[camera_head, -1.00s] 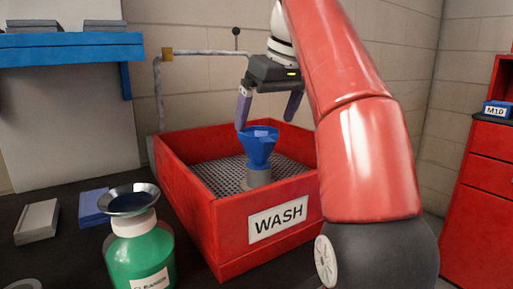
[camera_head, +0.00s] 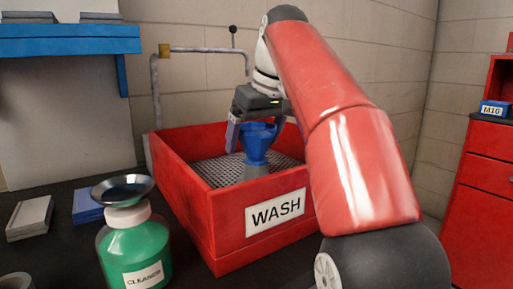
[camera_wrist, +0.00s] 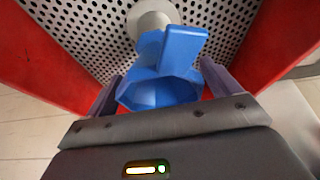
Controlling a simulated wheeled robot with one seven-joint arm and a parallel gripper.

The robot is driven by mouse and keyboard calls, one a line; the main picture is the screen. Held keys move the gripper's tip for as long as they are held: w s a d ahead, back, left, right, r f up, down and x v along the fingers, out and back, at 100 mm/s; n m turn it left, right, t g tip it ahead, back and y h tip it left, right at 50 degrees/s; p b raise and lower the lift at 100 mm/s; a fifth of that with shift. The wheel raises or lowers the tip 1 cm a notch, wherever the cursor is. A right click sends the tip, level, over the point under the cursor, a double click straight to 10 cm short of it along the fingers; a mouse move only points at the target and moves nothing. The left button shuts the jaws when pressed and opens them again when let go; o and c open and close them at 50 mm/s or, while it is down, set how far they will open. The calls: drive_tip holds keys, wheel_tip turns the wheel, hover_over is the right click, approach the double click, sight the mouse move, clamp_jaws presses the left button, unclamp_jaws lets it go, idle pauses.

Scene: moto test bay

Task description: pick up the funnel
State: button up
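My gripper (camera_head: 256,138) is open and low around the funnel's upper part, one finger on each side. In the wrist view my gripper (camera_wrist: 160,82) shows no clear grip on it. A dark metal funnel (camera_head: 122,188) also shows, seated in the neck of a green cleaner bottle (camera_head: 135,250).
The bin has a perforated metal floor (camera_head: 214,172) and raised red walls. A pipe (camera_head: 155,100) runs behind it. Grey and blue blocks (camera_head: 88,207) lie on the dark bench at left. A blue shelf (camera_head: 70,46) is above, and red drawers (camera_head: 488,185) stand at right.

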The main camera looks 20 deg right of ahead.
drive_tip(key=c, duration=0.9)
drive_tip(key=shift+r, duration=0.2)
